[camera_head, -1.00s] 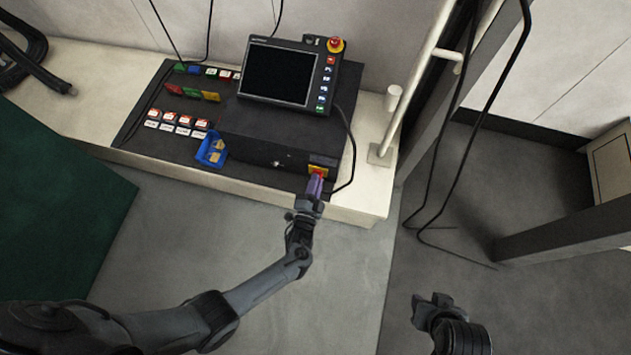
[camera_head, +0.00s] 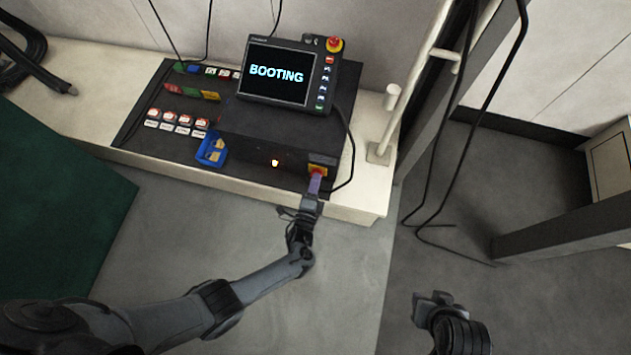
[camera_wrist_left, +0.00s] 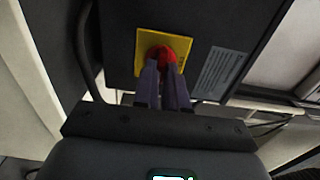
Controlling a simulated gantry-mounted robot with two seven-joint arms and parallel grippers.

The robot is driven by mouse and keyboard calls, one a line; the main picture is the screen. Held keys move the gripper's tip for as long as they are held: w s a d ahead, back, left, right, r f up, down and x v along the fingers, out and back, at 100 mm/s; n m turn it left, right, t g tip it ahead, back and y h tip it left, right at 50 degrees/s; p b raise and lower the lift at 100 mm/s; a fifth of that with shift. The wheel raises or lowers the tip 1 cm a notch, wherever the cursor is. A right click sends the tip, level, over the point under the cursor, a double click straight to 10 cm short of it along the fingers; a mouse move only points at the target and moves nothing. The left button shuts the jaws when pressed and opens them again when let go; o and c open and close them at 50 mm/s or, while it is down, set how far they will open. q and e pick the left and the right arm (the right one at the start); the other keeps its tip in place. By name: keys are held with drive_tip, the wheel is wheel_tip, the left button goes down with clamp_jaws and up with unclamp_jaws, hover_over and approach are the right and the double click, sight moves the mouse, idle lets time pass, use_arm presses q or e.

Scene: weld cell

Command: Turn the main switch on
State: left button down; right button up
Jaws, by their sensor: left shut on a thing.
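The main switch is a red knob (camera_wrist_left: 162,54) on a yellow plate (camera_wrist_left: 185,46), on the front of a black control box (camera_head: 262,150). In the head view the red and yellow switch (camera_head: 318,170) sits at the box's right end. My left gripper (camera_head: 314,188) reaches it from the front. In the left wrist view its fingers (camera_wrist_left: 162,82) are shut on the red knob, hiding its lower part. The screen (camera_head: 276,74) on the box reads "BOOTING", and a small light (camera_head: 275,163) glows on the box front. My right gripper (camera_head: 432,302) is empty at the lower right; its jaw gap is unclear.
A red emergency button (camera_head: 334,44) tops the screen panel. A black cable hangs beside the switch. A white post (camera_head: 388,120) stands to the right.

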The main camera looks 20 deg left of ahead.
idle(0.3)
use_arm(q)
drive_tip(key=c, duration=1.2)
unclamp_jaws()
drive_tip(key=shift+s, duration=0.15)
drive_tip(key=shift+s, duration=0.3)
drive_tip(key=shift+s+d+p, duration=0.25)
drive_tip(key=shift+s+p, duration=0.3)
drive_tip(key=shift+s, duration=1.1)
drive_tip(key=shift+s+d+p, duration=0.2)
drive_tip(key=shift+s+p, duration=0.4)
drive_tip(key=shift+s, duration=1.05)
drive_tip(key=shift+s+d+p, duration=0.25)
drive_tip(key=shift+s+p, duration=0.3)
drive_tip(key=shift+s, duration=1.1)
